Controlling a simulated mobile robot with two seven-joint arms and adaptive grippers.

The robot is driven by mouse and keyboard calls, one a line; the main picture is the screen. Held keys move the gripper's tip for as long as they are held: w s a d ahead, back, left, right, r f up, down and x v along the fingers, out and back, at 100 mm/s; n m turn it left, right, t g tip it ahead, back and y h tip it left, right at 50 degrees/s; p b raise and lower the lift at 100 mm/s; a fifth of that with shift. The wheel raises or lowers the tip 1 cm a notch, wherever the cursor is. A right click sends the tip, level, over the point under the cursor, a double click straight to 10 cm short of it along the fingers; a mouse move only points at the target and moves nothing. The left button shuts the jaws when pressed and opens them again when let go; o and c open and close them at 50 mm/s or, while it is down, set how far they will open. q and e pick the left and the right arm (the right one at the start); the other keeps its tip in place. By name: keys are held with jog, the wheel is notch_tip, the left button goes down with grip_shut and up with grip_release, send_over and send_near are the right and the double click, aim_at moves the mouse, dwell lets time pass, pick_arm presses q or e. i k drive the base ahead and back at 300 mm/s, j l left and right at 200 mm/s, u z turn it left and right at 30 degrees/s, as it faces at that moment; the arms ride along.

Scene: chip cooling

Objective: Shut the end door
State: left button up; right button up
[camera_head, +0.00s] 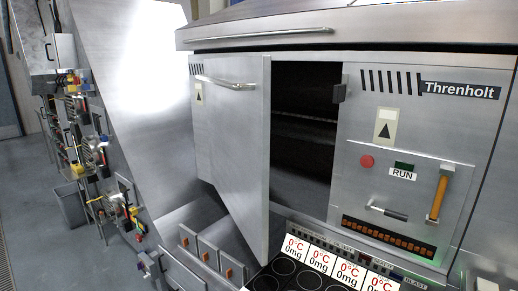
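The end door (235,140) is a brushed-steel panel on the front of the machine, in the middle of the head view. It stands partly open. Its right edge is swung out towards me, and a dark opening (305,120) with a rack inside shows to its right. A horizontal bar handle (225,82) runs along the door's top, with a small label below it. A small dark catch (339,93) sits on the frame at the right of the opening. Neither of my grippers is in view, and nothing is seen touching the door.
Right of the opening is a control panel (400,150) marked Threnholt, with a red button (367,161) and an orange-handled lever (439,195). A row of black round plates with readouts (318,258) lies below. Tools hang on a rack (85,140) at left, beside grey floor.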

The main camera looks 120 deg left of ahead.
aim_at(237, 88)
jog(key=u, duration=4.15)
